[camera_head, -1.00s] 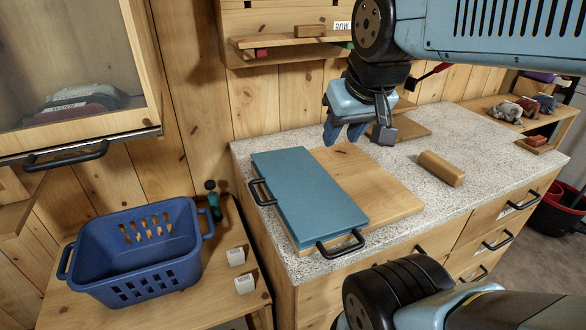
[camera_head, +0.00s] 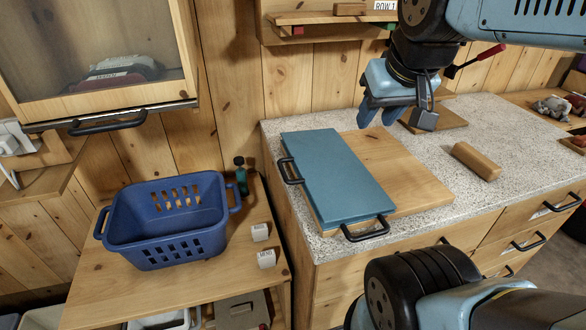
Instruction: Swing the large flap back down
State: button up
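A framed, see-through panel (camera_head: 30,108) with a black handle (camera_head: 108,123) along its lower edge hangs at the upper left. A flat blue panel (camera_head: 335,175) lies on the wooden board (camera_head: 405,165) on the speckled counter, with black handles at its left (camera_head: 289,171) and front (camera_head: 366,230) edges. I cannot tell for sure which of these is the large flap. My gripper (camera_head: 380,115) is above the back of the wooden board, apart from both panels. Its two light blue fingers stand apart with nothing between them.
A blue basket (camera_head: 165,250) stands on the low wooden bench (camera_head: 90,290), beside a green bottle (camera_head: 241,177) and two small white blocks (camera_head: 260,232). A wooden block (camera_head: 476,161) lies on the counter at right. A shelf (camera_head: 320,18) is on the wall behind.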

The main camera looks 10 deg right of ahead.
aim_at(341, 188)
jog(key=k, duration=0.6)
jog(key=z, duration=0.9)
jog(key=k, duration=0.95)
jog(key=u, duration=0.6)
jog(key=i, duration=1)
jog(key=z, duration=0.05)
